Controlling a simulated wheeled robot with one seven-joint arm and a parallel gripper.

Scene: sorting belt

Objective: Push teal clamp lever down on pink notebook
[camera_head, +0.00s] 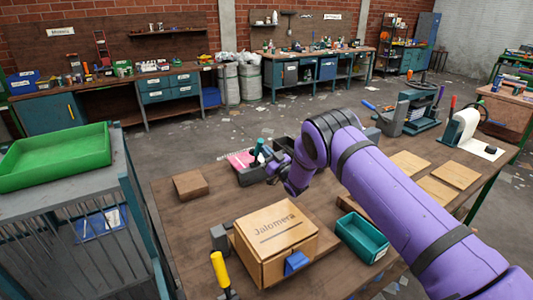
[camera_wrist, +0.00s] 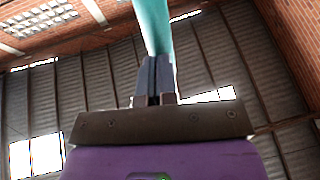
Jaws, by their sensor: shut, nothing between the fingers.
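The pink notebook (camera_head: 239,158) lies on the brown workbench, partly under a dark clamp (camera_head: 250,176). The clamp's teal lever (camera_head: 258,147) stands up, slightly tilted, above the notebook's right side. My gripper (camera_head: 270,170) is just right of the clamp, low beside the lever. In the wrist view my gripper (camera_wrist: 156,62) has its fingers shut together with nothing between them. The teal lever (camera_wrist: 152,22) rises right beyond the fingertips there. I cannot tell whether they touch. The notebook is out of the wrist view.
A wooden box (camera_head: 274,243) with a blue latch and a teal tray (camera_head: 362,236) stand in front of my arm. A brown block (camera_head: 190,184) lies left of the clamp. A yellow-handled tool (camera_head: 220,270) stands near the front edge. The bench between block and clamp is clear.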

